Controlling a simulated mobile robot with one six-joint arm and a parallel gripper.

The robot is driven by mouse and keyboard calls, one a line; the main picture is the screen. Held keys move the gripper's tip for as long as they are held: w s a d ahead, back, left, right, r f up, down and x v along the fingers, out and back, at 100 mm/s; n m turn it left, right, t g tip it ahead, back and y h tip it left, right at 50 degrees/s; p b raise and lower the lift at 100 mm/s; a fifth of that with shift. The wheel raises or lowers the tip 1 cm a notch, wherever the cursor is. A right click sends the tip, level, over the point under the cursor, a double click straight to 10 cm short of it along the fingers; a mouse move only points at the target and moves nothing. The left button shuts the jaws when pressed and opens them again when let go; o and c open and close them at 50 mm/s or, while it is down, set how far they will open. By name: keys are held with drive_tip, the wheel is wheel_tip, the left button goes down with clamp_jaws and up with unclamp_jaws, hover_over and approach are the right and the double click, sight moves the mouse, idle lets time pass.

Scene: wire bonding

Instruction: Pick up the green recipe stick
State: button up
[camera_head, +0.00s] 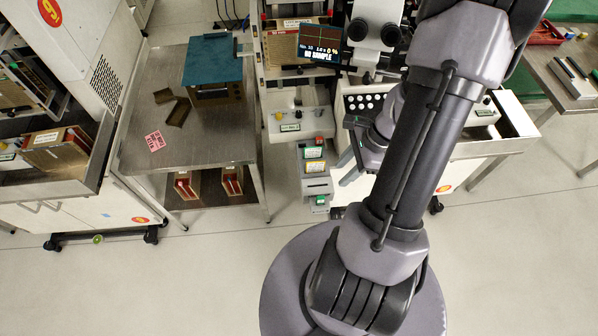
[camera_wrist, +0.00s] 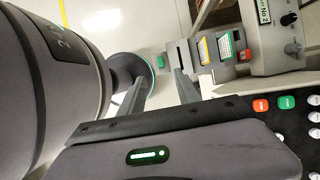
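A green-topped stick with a white label (camera_head: 313,152) stands in a grey stepped holder (camera_head: 317,186), with a yellow one (camera_head: 315,167) in front of it. They also show in the wrist view, green (camera_wrist: 225,45) and yellow (camera_wrist: 204,48). A smaller green piece (camera_head: 320,200) is at the holder's near end; in the wrist view it (camera_wrist: 160,62) appears between and beyond my fingertips. I cannot tell whether it is also a stick. My gripper (camera_wrist: 159,76) is open, its fingers apart with nothing between them. In the head view it is right of the holder, partly hidden by my arm.
A red piece (camera_head: 319,140) is at the holder's far end. A steel table (camera_head: 140,125) with a teal-topped box (camera_head: 212,58) stands left. Floor in front is clear.

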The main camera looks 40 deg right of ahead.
drive_tip(key=b, duration=0.5)
hover_over(322, 197)
drive_tip(key=s+d, duration=0.1)
wheel_tip(322, 197, down, 10)
drive_tip(key=shift+d+r, duration=0.15)
drive_tip(key=shift+r, duration=0.05)
drive_tip(key=b+x, duration=0.2)
drive_tip(key=x, duration=0.3)
drive_tip(key=shift+s+d+f+b, duration=0.1)
drive_tip(key=shift+d+f+b, duration=0.05)
drive_tip(key=shift+d+b, duration=0.2)
drive_tip(key=shift+a, duration=0.1)
clamp_jaws()
